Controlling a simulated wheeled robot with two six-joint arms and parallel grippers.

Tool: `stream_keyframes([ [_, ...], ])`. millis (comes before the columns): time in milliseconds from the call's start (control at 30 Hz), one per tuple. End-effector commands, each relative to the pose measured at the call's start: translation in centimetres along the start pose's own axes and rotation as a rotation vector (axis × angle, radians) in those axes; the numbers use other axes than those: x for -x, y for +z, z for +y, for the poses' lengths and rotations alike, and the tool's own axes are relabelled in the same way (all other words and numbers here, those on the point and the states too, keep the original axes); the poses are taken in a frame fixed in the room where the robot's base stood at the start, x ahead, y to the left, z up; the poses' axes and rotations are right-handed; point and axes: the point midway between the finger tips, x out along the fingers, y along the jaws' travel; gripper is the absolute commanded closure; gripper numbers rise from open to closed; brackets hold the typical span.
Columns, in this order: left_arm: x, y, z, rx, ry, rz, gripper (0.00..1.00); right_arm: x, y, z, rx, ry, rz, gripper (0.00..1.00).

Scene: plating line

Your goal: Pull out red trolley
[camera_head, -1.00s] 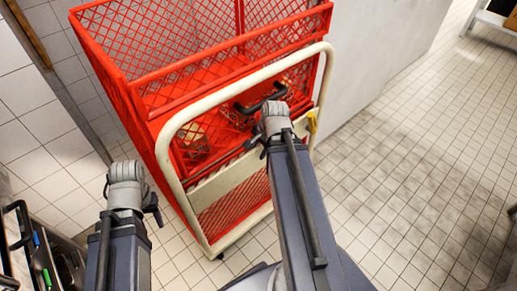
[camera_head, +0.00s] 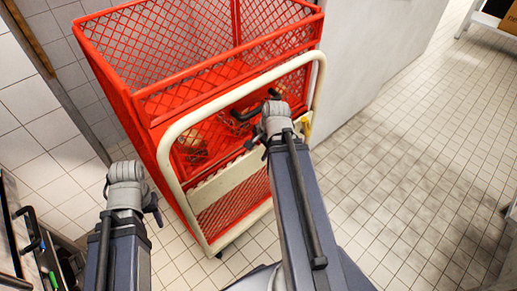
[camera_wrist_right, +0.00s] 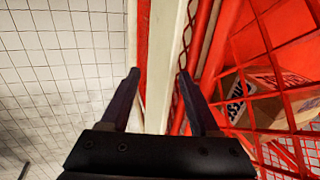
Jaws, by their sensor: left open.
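The red trolley (camera_head: 140,105) is a tall mesh cage in the upper middle of the head view, with a cream tubular frame (camera_head: 165,150) on its near side. My right gripper (camera_head: 258,104) is at the upper part of this frame. In the right wrist view its two dark fingers (camera_wrist_right: 159,75) are apart, with a cream bar (camera_wrist_right: 166,70) of the frame between them. I cannot tell whether they touch it. My left gripper (camera_head: 128,180) is open and empty, left of the trolley and apart from it; its fingertips are mostly hidden.
A cardboard box (camera_wrist_right: 265,92) lies inside the trolley. A grey wall (camera_head: 375,50) stands close on the trolley's right, and a tiled wall (camera_head: 35,110) is on its left. Dark-handled equipment (camera_head: 25,240) is at the lower left. The tiled floor (camera_head: 420,170) on the right is clear.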

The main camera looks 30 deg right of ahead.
Motion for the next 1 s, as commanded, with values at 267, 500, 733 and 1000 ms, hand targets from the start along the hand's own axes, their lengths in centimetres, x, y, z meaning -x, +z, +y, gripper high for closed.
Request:
stream_keyframes([
  [267, 3.5, 0.2, -0.3, 0.001, 0.000, 0.000, 0.50, 3.4, -0.1, -0.9, 0.005, -0.001, -0.002, 0.38],
  [500, 3.5, 0.2, -0.3, 0.001, 0.000, 0.000, 0.50, 3.4, -0.1, -0.9, 0.006, -0.001, -0.002, 0.38],
  [733, 3.5, 0.2, -0.3, 0.001, 0.000, 0.000, 0.50, 3.4, -0.1, -0.9, 0.006, -0.001, -0.002, 0.38],
  [1000, 3.5, 0.2, -0.3, 0.001, 0.000, 0.000, 0.50, 3.4, -0.1, -0.9, 0.006, -0.001, -0.002, 0.38],
])
